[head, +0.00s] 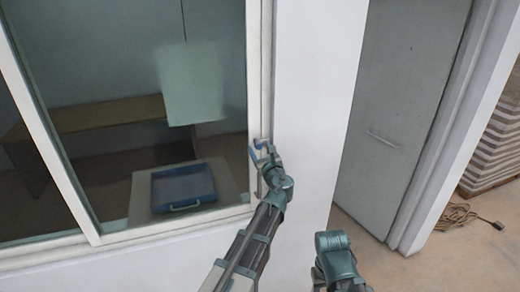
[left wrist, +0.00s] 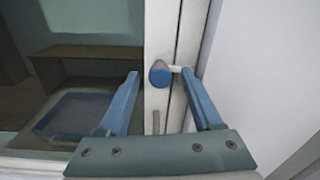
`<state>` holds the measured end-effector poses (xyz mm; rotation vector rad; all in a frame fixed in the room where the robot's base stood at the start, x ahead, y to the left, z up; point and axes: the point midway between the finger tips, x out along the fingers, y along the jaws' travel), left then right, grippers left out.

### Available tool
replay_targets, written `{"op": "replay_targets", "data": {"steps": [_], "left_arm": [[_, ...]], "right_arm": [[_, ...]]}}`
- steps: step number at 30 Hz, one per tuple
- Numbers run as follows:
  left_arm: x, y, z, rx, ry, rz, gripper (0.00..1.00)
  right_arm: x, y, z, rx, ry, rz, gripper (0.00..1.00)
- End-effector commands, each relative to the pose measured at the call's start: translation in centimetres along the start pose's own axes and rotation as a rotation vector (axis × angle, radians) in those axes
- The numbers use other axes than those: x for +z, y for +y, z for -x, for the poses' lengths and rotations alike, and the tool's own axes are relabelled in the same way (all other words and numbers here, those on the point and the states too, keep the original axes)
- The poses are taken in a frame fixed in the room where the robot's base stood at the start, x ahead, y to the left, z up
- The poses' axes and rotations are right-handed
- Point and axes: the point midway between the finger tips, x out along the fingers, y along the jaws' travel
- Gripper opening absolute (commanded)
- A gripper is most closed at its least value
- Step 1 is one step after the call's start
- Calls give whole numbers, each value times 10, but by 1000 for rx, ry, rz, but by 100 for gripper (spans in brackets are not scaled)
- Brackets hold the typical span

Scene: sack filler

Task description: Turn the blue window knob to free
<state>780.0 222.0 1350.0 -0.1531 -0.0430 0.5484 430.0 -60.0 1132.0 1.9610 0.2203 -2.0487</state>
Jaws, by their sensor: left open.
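The blue window knob (left wrist: 161,76) sits on the white window frame in the left wrist view, with a short pale piece reaching from it to the right. In the head view only a bit of blue (head: 262,144) shows at the frame, beside my left gripper (head: 259,158). In the left wrist view the fingers of my left gripper (left wrist: 165,84) are wide apart, one on each side of the knob. The left finger is clear of it. The right finger is close to the pale piece; I cannot tell if they touch. My right arm (head: 337,262) shows at the bottom, its gripper out of view.
Behind the glass are a blue tray (head: 183,187) on a pale stand and a brown bench (head: 110,113). A white wall (head: 310,110) stands right of the window. A grey door (head: 400,110), a coiled cable (head: 457,216) and stacked sacks (head: 495,150) are farther right.

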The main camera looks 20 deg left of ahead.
Motion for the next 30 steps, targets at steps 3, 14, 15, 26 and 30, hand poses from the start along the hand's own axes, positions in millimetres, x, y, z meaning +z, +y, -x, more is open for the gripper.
{"op": "replay_targets", "data": {"steps": [3, 14, 15, 26, 30], "left_arm": [[0, 0, -4, 0, 0, 0, 67], [0, 0, -4, 0, 0, 0, 49], [0, 0, -4, 0, 0, 0, 42], [0, 0, -4, -1, 0, 0, 0], [0, 0, -4, -1, 0, 10, 0]], "right_arm": [[0, 0, 0, 0, 0, 0, 50], [0, 0, 0, 0, 0, 0, 50], [0, 0, 0, 0, 0, 0, 50], [0, 0, 0, 0, 0, 0, 50], [0, 0, 0, 0, 0, 0, 50]]}}
